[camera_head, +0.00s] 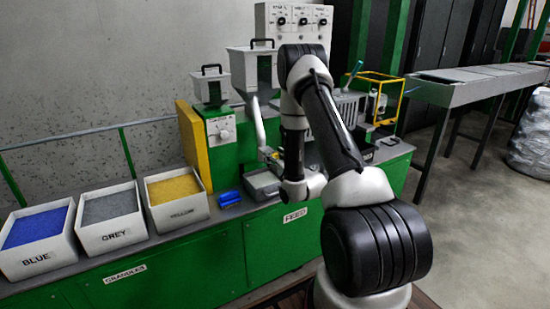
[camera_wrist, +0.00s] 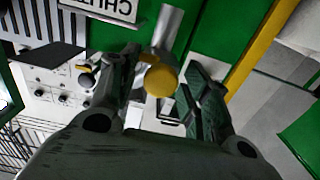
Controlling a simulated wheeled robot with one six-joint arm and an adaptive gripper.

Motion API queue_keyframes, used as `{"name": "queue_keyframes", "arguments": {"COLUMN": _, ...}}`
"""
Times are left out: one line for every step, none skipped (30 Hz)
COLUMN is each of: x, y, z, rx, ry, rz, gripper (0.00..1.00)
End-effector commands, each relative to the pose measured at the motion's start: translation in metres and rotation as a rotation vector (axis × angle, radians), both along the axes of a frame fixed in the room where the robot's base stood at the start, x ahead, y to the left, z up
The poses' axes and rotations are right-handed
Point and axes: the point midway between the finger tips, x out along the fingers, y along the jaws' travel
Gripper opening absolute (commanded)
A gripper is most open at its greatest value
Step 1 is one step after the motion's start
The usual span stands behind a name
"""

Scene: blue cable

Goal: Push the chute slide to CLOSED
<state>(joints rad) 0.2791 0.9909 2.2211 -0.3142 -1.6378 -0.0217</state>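In the wrist view the picture is turned over, and a white label (camera_wrist: 112,9) with upside-down letters, apparently CHUTE, sits on the green panel. A grey metal tube (camera_wrist: 168,28) runs down from the top edge to a round yellow knob (camera_wrist: 160,80). My gripper (camera_wrist: 163,70) is open, with one dark finger on each side of the knob. I cannot tell whether either finger touches it, or which position the slide has. In the head view the grey chute pipe (camera_head: 257,122) drops from the large hopper (camera_head: 251,72), and my gripper is mostly hidden by my arm.
Bins of blue (camera_head: 37,258), grey (camera_head: 113,237) and yellow (camera_head: 179,213) granules stand at the left. A yellow panel (camera_head: 192,145) and a control box (camera_head: 293,22) flank the machine. A yellow frame (camera_head: 402,99) stands to the right of my arm.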

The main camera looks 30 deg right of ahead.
Motion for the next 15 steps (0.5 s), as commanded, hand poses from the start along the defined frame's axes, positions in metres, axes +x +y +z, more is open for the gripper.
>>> {"name": "queue_keyframes", "arguments": {"x": 0.0, "y": 0.0, "z": 0.0, "rx": 0.0, "ry": 0.0, "rz": 0.0, "gripper": 0.34}}
{"name": "queue_keyframes", "arguments": {"x": 0.0, "y": 0.0, "z": 0.0, "rx": 0.0, "ry": 0.0, "rz": 0.0, "gripper": 0.28}}
{"name": "queue_keyframes", "arguments": {"x": 0.0, "y": 0.0, "z": 0.0, "rx": 0.0, "ry": 0.0, "rz": 0.0, "gripper": 0.21}}
{"name": "queue_keyframes", "arguments": {"x": 0.0, "y": 0.0, "z": 0.0, "rx": 0.0, "ry": 0.0, "rz": 0.0, "gripper": 0.15}}
{"name": "queue_keyframes", "arguments": {"x": 0.0, "y": 0.0, "z": 0.0, "rx": 0.0, "ry": 0.0, "rz": 0.0, "gripper": 0.1}}
{"name": "queue_keyframes", "arguments": {"x": 0.0, "y": 0.0, "z": 0.0, "rx": 0.0, "ry": 0.0, "rz": 0.0, "gripper": 0.03}}
{"name": "queue_keyframes", "arguments": {"x": 0.0, "y": 0.0, "z": 0.0, "rx": 0.0, "ry": 0.0, "rz": 0.0, "gripper": 0.0}}
{"name": "queue_keyframes", "arguments": {"x": 0.0, "y": 0.0, "z": 0.0, "rx": 0.0, "ry": 0.0, "rz": 0.0, "gripper": 0.0}}
{"name": "queue_keyframes", "arguments": {"x": 0.0, "y": 0.0, "z": 0.0, "rx": 0.0, "ry": 0.0, "rz": 0.0, "gripper": 0.0}}
{"name": "queue_keyframes", "arguments": {"x": 0.0, "y": 0.0, "z": 0.0, "rx": 0.0, "ry": 0.0, "rz": 0.0, "gripper": 0.0}}
{"name": "queue_keyframes", "arguments": {"x": 0.001, "y": 0.0, "z": 0.0, "rx": 0.0, "ry": 0.0, "rz": 0.0, "gripper": 0.0}}
{"name": "queue_keyframes", "arguments": {"x": 0.004, "y": 0.0, "z": 0.0, "rx": -0.001, "ry": -0.001, "rz": 0.001, "gripper": 0.0}}
{"name": "queue_keyframes", "arguments": {"x": 0.008, "y": 0.0, "z": 0.0, "rx": -0.002, "ry": -0.001, "rz": 0.001, "gripper": 0.0}}
{"name": "queue_keyframes", "arguments": {"x": 0.013, "y": 0.001, "z": 0.0, "rx": -0.002, "ry": -0.002, "rz": 0.001, "gripper": 0.0}}
{"name": "queue_keyframes", "arguments": {"x": 0.02, "y": 0.001, "z": 0.0, "rx": -0.003, "ry": -0.002, "rz": 0.001, "gripper": 0.0}}
